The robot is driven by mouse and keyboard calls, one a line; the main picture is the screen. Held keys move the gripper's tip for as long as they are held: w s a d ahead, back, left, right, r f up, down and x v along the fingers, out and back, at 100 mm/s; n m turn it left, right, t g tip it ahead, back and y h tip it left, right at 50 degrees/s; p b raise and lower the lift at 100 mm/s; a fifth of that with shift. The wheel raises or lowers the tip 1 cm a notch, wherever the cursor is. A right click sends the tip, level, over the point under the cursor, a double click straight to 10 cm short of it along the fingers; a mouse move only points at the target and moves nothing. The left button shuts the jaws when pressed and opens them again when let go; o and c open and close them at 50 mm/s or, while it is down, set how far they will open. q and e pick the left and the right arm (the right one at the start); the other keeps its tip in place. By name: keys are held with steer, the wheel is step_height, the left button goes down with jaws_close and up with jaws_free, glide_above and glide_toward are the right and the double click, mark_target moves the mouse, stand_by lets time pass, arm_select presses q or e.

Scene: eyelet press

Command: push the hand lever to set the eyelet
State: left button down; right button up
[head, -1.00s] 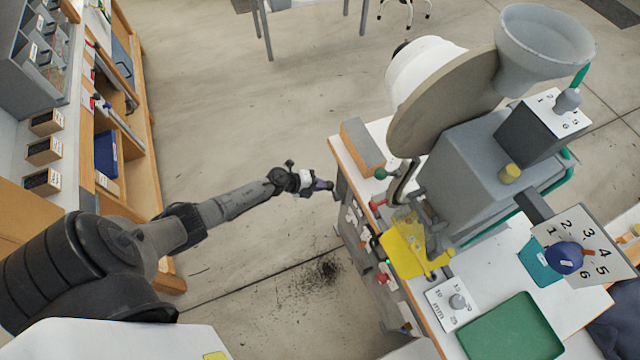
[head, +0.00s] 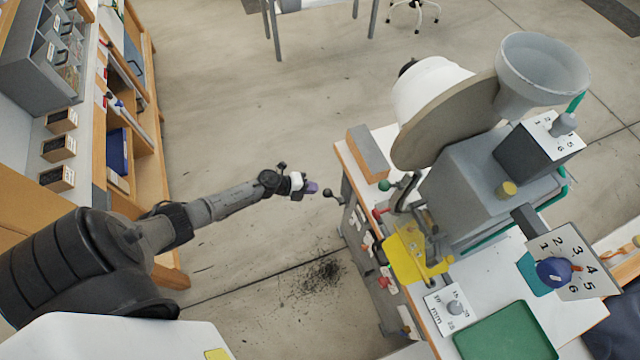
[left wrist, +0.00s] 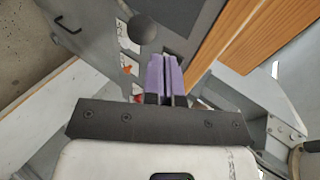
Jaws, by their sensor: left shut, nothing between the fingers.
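The hand lever (head: 328,193) is a dark rod with a round black knob, sticking out to the left from the side of the press bench. My left gripper (head: 313,187) has purple fingers and is just left of the knob, with a small gap in the head view. In the left wrist view its fingers (left wrist: 167,66) are shut and empty, and a dark round knob (left wrist: 142,28) shows ahead of them, to the left. The eyelet press (head: 470,190) is a grey machine with a yellow plate (head: 404,250). I cannot make out an eyelet. My right gripper is out of view.
A green-knobbed lever (head: 384,185) and a red knob (head: 378,213) stand at the press front. A wood-and-grey block (head: 366,153) is on the bench corner. A green tray (head: 508,335) lies at the near end. Open floor lies between the shelves and the bench.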

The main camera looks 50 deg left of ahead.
arm_select(q)
steer(key=s+f+v, duration=0.1)
steer(key=v, duration=0.7)
steer(key=shift+s+a+f, duration=0.15)
steer(key=shift+s+a, duration=0.15)
stand_by(1.7)
